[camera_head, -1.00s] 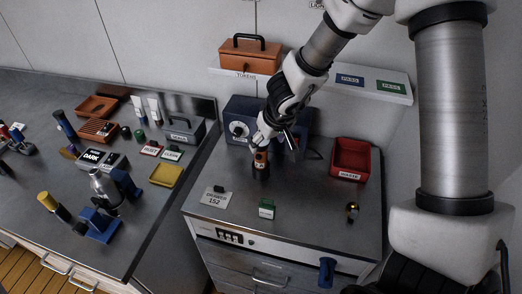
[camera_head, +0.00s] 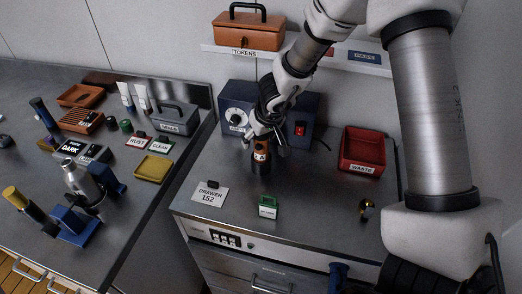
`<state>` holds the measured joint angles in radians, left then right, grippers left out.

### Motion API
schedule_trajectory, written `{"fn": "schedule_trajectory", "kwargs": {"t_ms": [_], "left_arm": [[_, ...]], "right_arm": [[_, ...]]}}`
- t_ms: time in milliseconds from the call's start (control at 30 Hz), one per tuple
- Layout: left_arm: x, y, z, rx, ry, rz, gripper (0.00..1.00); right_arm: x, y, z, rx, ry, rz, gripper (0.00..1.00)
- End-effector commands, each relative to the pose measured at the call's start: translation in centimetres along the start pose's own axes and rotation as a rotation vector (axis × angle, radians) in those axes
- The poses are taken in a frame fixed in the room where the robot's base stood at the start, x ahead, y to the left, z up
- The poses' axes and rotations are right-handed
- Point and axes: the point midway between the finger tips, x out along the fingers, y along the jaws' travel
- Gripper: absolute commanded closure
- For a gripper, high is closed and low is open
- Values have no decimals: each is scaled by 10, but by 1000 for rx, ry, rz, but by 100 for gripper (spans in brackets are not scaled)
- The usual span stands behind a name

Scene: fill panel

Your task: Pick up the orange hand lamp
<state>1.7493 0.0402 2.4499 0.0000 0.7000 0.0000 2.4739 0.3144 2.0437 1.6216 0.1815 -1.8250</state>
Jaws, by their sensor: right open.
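The orange hand lamp (camera_head: 261,160), an upright dark cylinder with an orange band and a small label, stands on the grey top of the drawer cabinet. My right gripper (camera_head: 267,143) comes down from above and is open. Its fingers are at the lamp's upper end, one to the left and one to the right; they partly hide its top. I cannot tell whether they touch it. My left gripper is not in view.
A blue box (camera_head: 236,98) with a dial and red switch stands just behind the lamp. A red waste tray (camera_head: 362,151) is to the right. A drawer card (camera_head: 209,193) and a green-topped item (camera_head: 268,206) lie in front. A cluttered bench (camera_head: 110,222) is at left.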

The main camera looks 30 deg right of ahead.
Motion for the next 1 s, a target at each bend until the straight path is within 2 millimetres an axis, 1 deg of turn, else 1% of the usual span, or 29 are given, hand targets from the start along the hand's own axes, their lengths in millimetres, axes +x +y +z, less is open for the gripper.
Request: {"fn": "schedule_trajectory", "kwargs": {"t_ms": [100,167,200,267,300,567,667,767,867,1000], "left_arm": [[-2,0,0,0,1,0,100],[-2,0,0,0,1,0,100],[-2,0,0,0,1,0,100],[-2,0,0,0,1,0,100],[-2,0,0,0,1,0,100],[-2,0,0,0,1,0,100],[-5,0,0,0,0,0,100],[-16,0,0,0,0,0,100],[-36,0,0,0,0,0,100],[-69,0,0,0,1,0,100]], "right_arm": [[-2,0,-1,0,1,0,29],[-2,0,-1,0,0,0,50],[-2,0,-1,0,0,0,64],[-2,0,-1,0,0,0,85],[-2,0,-1,0,1,0,91],[-2,0,-1,0,1,0,91],[-5,0,-2,0,1,0,91],[-16,0,-7,-1,2,0,91],[-36,0,-15,0,2,0,91],[-68,0,-28,-1,2,0,91]]}}
